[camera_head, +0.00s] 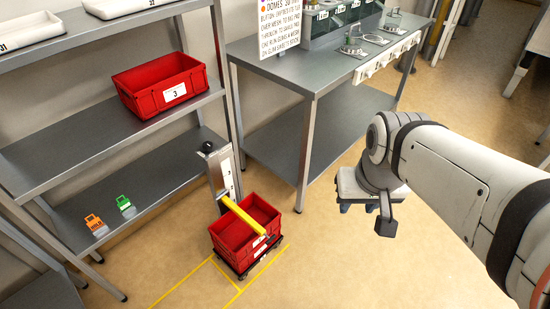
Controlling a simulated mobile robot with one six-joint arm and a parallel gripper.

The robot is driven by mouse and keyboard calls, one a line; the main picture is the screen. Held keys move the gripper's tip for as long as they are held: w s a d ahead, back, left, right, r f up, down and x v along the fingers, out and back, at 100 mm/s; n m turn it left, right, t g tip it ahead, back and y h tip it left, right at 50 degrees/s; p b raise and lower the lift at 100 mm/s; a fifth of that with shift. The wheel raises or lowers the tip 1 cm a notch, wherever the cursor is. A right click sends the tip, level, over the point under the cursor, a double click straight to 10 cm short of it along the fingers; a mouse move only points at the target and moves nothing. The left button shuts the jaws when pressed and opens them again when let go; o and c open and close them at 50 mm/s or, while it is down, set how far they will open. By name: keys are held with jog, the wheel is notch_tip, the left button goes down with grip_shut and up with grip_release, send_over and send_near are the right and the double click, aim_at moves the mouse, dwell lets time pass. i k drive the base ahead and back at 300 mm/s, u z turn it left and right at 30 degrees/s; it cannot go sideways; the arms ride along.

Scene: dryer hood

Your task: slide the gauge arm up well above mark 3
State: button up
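The gauge arm (243,217) is a yellow bar. It reaches out from a grey upright post (222,176) with a black knob (208,147) at its top. The bar sits low on the post and slants over a red crate (228,241) on a low dark base on the floor. Marks on the post are too small to read. My gripper (386,217) hangs at the end of my white arm, to the right of the gauge and well apart from it. Its fingers show only as a dark piece, and I cannot see whether they are open.
A grey shelf rack at left holds a red crate labelled 3 (163,88), white trays (25,32), and orange (95,225) and green (124,203) tags. A metal workbench (303,71) stands behind. Yellow lines (222,269) mark the floor. Floor between gauge and gripper is clear.

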aim_at(225, 198)
jog(key=z, duration=0.1)
jog(key=k, duration=0.95)
jog(key=u, duration=0.45)
jog(key=i, duration=1)
jog(key=u, duration=0.05)
